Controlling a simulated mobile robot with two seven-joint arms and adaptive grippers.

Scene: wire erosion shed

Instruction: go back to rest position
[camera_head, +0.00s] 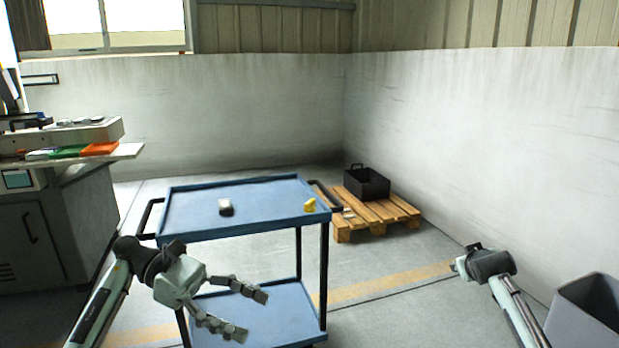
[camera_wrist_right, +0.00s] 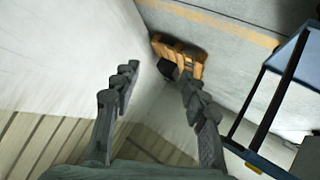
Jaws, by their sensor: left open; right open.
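My left gripper (camera_head: 252,312) is in front of the near left side of the blue cart (camera_head: 262,226) in the head view. Its two fingers are spread and nothing is between them. My right arm comes in at the lower right of the head view; its gripper fingers cannot be made out there. In the right wrist view my right gripper (camera_wrist_right: 158,80) shows two fingers wide apart with nothing held.
A wooden pallet (camera_head: 384,211) with a black crate (camera_head: 366,183) stands at the back corner. A grey bin (camera_head: 590,312) is at the lower right. A machine cabinet (camera_head: 55,232) stands at the left.

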